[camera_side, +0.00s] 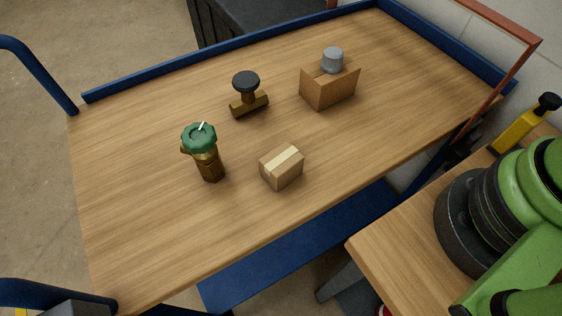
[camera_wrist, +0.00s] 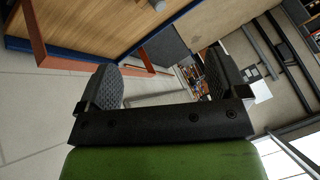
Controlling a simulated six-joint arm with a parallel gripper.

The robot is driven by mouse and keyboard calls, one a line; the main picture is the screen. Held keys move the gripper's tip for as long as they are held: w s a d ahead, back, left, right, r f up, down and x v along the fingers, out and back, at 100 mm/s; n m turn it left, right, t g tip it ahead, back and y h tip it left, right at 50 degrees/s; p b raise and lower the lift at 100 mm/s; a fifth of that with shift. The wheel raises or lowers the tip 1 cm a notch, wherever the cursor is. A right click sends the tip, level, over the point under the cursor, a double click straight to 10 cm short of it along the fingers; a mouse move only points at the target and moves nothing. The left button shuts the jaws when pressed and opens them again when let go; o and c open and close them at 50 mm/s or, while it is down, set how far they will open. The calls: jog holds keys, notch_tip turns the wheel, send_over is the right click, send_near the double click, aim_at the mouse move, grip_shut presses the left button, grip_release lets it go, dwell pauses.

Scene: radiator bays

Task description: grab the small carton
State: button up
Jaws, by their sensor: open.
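The small carton (camera_side: 282,167) is a closed brown box with a pale tape strip. It sits on the wooden top of the cart (camera_side: 150,240), near the front edge in the side view. My gripper (camera_wrist: 163,84) shows in the wrist view with its two dark ribbed fingers wide apart and nothing between them. It is outside the side view, where only my green arm shows at the right. The small carton does not show in the wrist view.
A green-capped brass valve (camera_side: 203,150) stands left of the carton. A brass valve with a black knob (camera_side: 247,94) stands behind it. A larger open box (camera_side: 329,88) with a grey cylindrical thing (camera_side: 332,60) is at back right. A blue rim (camera_side: 230,49) edges the cart.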

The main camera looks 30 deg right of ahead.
jog(key=n+g+h, duration=0.2)
jog(key=n+g, duration=0.4)
jog(key=g, duration=0.1)
send_over(282, 158)
jog(key=f, duration=2.1)
jog(key=shift+s+d+f, duration=0.1)
jog(key=shift+s+f, duration=0.05)
jog(key=shift+s, duration=0.1)
notch_tip(282, 158, down, 4)
jog(key=shift+r, duration=0.15)
jog(key=shift+w+f, duration=0.15)
jog(key=shift+f, duration=1.4)
jog(key=shift+w+f, duration=0.1)
jog(key=shift+f, duration=1.45)
jog(key=shift+c, duration=0.4)
